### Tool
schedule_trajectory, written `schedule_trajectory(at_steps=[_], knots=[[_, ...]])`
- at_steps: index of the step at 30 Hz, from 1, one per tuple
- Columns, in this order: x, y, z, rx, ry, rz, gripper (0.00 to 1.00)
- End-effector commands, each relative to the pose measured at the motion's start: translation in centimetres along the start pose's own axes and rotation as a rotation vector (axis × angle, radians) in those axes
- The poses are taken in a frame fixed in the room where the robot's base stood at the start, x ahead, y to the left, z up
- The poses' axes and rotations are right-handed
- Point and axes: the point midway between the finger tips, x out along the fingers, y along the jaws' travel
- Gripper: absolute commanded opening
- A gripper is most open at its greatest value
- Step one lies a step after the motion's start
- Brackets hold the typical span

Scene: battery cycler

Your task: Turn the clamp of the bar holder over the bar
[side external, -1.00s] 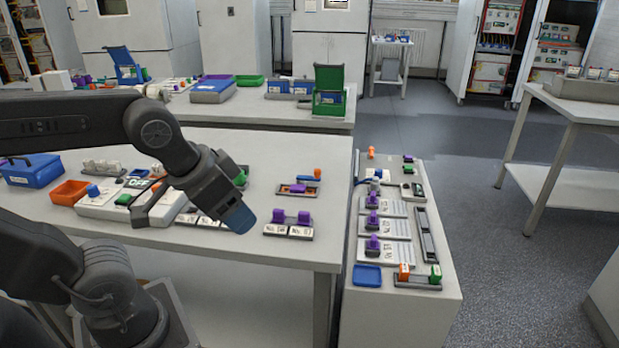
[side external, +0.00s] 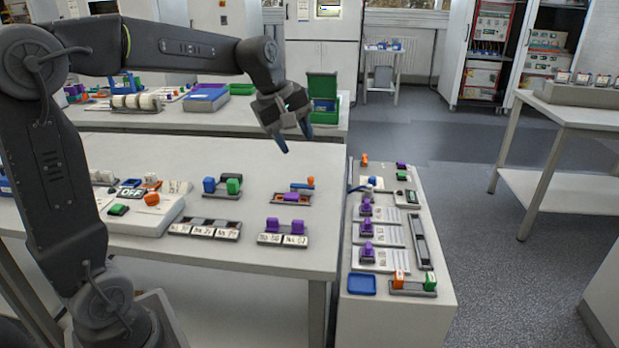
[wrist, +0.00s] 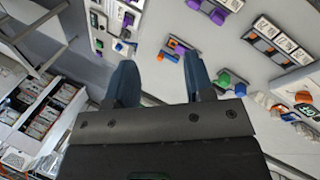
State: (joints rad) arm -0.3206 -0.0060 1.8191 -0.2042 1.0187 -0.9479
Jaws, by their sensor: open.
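The bar holder (side external: 278,200) is a small grey-brown tray on the table, with a purple bar (side external: 291,197) lying in it. A blue clamp arm (side external: 301,187) with an orange knob (side external: 310,181) sits at its back right; it appears to lie beside the bar, not across it. My gripper (side external: 298,143) is open and empty, above and behind the holder, fingers pointing down. In the wrist view the holder (wrist: 181,46), orange knob (wrist: 159,57) and blue clamp arm (wrist: 171,56) show between and beyond my open fingers (wrist: 160,62), clear of them.
A rack with blue and green blocks (side external: 222,187) stands left of the holder. A rack with purple blocks (side external: 284,228) is in front. A white device with an orange knob (side external: 152,199) is further left. A side bench (side external: 372,313) with several fixtures stands right, across a gap.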

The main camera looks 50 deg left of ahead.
Motion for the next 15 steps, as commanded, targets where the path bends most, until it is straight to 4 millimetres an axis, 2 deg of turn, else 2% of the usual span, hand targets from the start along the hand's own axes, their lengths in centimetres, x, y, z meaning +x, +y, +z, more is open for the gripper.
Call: schedule_trajectory(at_steps=[1, 4, 9, 12, 15], knots=[[1.3, 1.2, -2.4, -0.134, -0.013, -0.012, 0.48], [3.5, 3.0, -6.9, -0.408, -0.038, -0.024, 0.48], [7.8, 4.3, -14.5, -0.849, -0.076, -0.044, 0.48], [10.0, 4.2, -17.9, -1.052, -0.095, -0.055, 0.48], [11.6, 3.9, -20.2, -1.193, -0.109, -0.063, 0.48]])
